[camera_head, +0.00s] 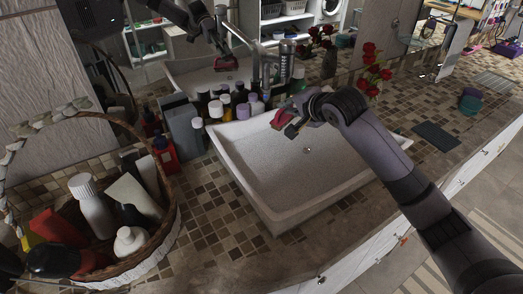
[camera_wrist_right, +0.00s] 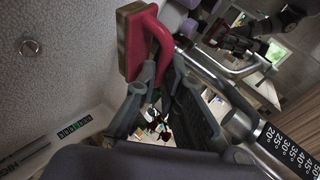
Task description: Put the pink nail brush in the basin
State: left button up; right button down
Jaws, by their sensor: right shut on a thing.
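The pink nail brush (camera_head: 280,119) is held in my right gripper (camera_head: 291,124), over the white basin (camera_head: 262,195) near its back edge. The fingers are shut on the brush. The speckled inside of the basin (camera_wrist_right: 60,85) and its drain lie beyond. The brush seems apart from the basin surface, but the exact height is hard to tell. My left gripper is not seen directly.
The metal faucet (camera_head: 285,70) stands behind the basin, close to my right gripper. Several bottles (camera_head: 228,106) crowd the back left rim. A mirror behind reflects my arm.

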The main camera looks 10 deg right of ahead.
notch_tip(320, 180, down, 10)
jog(key=shift+a+f+p, duration=0.1)
jog(key=shift+p, duration=0.4)
jog(key=c, duration=1.7)
grip_release()
jog(key=shift+f, duration=0.1)
jog(key=b+v, duration=0.1)
jog(key=v, duration=1.1)
